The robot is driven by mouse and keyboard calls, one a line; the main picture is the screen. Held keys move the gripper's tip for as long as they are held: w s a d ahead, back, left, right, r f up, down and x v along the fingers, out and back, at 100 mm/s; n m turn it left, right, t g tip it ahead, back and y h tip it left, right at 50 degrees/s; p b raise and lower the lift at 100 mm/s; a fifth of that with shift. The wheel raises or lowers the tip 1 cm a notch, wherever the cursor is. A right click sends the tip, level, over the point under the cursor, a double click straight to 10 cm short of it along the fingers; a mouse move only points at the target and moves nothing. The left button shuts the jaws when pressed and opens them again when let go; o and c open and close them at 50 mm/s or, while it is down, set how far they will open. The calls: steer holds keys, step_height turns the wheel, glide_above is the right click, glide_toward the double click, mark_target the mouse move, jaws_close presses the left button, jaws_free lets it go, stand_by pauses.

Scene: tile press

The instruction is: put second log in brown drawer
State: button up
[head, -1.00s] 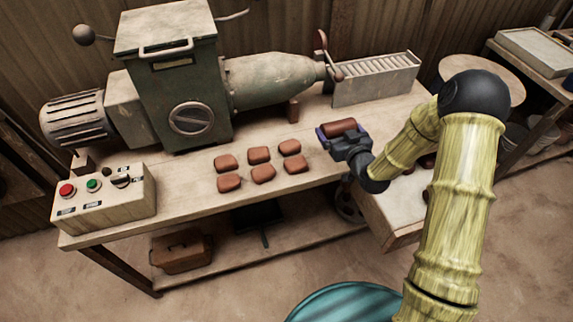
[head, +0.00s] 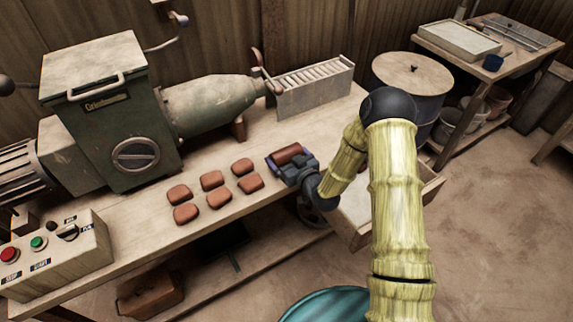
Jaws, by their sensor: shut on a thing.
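My gripper (head: 288,161) is shut on a brown log (head: 289,153), held close over the bench top to the right of the clay pieces. The log lies across the jaws, partly covered by them. A drawer-like box (head: 358,236) with a pale inside stands out at the bench's right end. My arm hides much of it, and I cannot tell what lies inside.
Several reddish-brown clay pieces (head: 213,181) lie in two rows on the bench (head: 130,232). A green machine (head: 112,120), a slatted rack (head: 314,88) and a button box (head: 60,255) stand on it. A lidded drum (head: 411,75) is behind my arm. The floor at right is clear.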

steer(key=shift+f, duration=1.8)
steer(key=shift+f, duration=0.1)
steer(key=o, duration=0.8)
steer(key=shift+f, duration=0.1)
steer(key=shift+o, duration=0.7)
steer(key=v, duration=1.2)
steer(key=shift+b, duration=0.45)
